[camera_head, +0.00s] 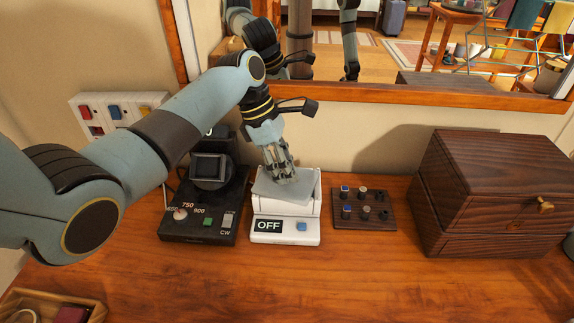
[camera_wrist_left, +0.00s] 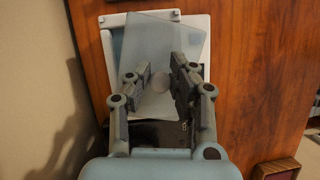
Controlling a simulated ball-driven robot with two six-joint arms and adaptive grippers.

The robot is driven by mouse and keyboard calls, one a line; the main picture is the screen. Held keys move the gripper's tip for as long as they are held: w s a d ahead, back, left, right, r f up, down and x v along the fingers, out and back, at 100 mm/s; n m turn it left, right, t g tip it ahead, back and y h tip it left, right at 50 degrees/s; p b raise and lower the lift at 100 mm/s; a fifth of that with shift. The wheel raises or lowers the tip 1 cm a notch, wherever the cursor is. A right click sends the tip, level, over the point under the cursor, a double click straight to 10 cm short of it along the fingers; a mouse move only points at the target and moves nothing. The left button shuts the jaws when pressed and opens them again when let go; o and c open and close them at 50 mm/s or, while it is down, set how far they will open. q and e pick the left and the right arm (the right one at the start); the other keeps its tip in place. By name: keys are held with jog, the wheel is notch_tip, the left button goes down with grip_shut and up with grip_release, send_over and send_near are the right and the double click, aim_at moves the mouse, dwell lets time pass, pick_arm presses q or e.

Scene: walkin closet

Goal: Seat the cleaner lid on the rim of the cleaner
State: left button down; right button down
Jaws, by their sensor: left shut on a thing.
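The cleaner (camera_head: 285,237) is a white box with an OFF display and a blue button, standing on the wooden counter. The cleaner lid (camera_head: 291,191) is a thin grey plate at the cleaner's open top. In the left wrist view the lid (camera_wrist_left: 165,38) looks translucent and lies turned askew to the white cleaner's rim (camera_wrist_left: 106,42). My left gripper (camera_head: 281,177) is above the cleaner, shut on the lid; its fingers (camera_wrist_left: 159,76) flank a pale round spot on it. I cannot tell whether the lid touches the rim. My right gripper is not in view.
A black device (camera_head: 200,232) with a dial and green button stands close left of the cleaner. A small board with knobs (camera_head: 364,222) lies to the right, then a dark wooden box (camera_head: 478,205). A mirror (camera_head: 400,55) is behind.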

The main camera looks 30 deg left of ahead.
pick_arm(q)
jog(key=shift+w+a+n+p, duration=0.15)
jog(key=shift+a+n+p, duration=0.05)
jog(key=shift+n+p, duration=0.8)
jog(key=shift+w+n+y+p, duration=0.4)
jog(key=shift+n+p, duration=0.3)
jog(key=shift+p, duration=0.3)
jog(key=shift+w+d+n+p, duration=0.1)
jog(key=shift+w+n+p, duration=0.25)
jog(key=shift+n, duration=0.35)
jog(key=shift+w+p, duration=0.15)
jog(key=shift+p, duration=0.2)
jog(key=shift+f, duration=0.2)
dwell(0.7)
jog(key=shift+p, duration=0.3)
jog(key=shift+p, duration=0.3)
